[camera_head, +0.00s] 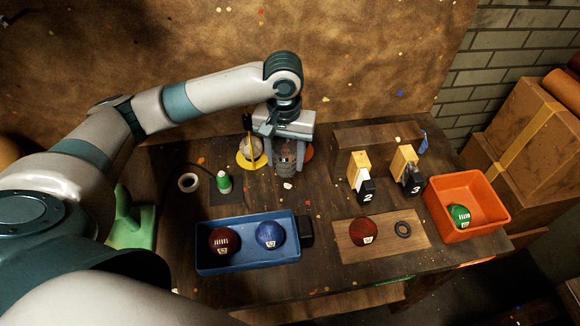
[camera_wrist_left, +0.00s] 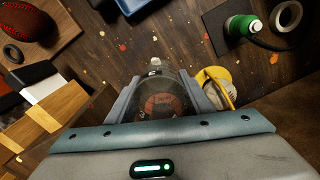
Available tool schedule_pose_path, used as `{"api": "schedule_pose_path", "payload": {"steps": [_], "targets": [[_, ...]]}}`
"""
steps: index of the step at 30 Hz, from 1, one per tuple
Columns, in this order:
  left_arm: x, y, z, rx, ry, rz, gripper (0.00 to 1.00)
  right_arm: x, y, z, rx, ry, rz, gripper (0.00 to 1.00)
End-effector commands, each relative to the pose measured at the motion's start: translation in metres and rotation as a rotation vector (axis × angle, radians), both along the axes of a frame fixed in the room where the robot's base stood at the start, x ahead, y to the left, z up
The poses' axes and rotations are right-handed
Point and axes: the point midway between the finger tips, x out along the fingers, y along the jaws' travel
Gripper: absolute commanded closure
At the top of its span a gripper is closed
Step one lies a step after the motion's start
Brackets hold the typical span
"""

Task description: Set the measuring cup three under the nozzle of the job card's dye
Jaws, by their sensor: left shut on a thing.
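My left gripper (camera_head: 287,165) reaches down over the back middle of the table and is shut on a clear cup (camera_head: 286,158). In the left wrist view the cup (camera_wrist_left: 166,95) sits between the two fingers, with a reddish round shape seen through it. Whether the cup is clear of the table I cannot tell. Two pale wood and black blocks, marked 2 (camera_head: 367,190) and 3 (camera_head: 413,181), stand right of the gripper. I cannot make out a nozzle or a readable job card. My right gripper is not in view.
A yellow round piece (camera_head: 244,161) lies just left of the gripper. A green-and-white bottle (camera_head: 224,182) and tape roll (camera_head: 188,182) stand further left. A blue tray (camera_head: 246,266) holds two balls. A red ball (camera_head: 363,231) lies on a board; an orange bin (camera_head: 491,186) holds a green ball.

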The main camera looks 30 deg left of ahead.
Motion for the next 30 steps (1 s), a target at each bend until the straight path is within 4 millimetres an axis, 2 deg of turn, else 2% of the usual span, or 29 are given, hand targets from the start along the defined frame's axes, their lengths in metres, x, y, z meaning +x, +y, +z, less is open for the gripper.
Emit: {"api": "schedule_pose_path", "payload": {"steps": [5,16,24,30], "targets": [[0.0,0.0,-0.016,0.001,0.0,0.001,0.75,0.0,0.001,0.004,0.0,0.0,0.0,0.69],[0.0,0.0,-0.02,0.0,0.0,0.0,0.75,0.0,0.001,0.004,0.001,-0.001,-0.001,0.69],[-0.001,0.0,-0.048,0.0,0.002,0.001,0.75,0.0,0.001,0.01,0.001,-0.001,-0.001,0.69],[0.0,0.0,-0.054,0.001,-0.002,0.0,0.75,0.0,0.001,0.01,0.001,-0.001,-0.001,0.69]]}}
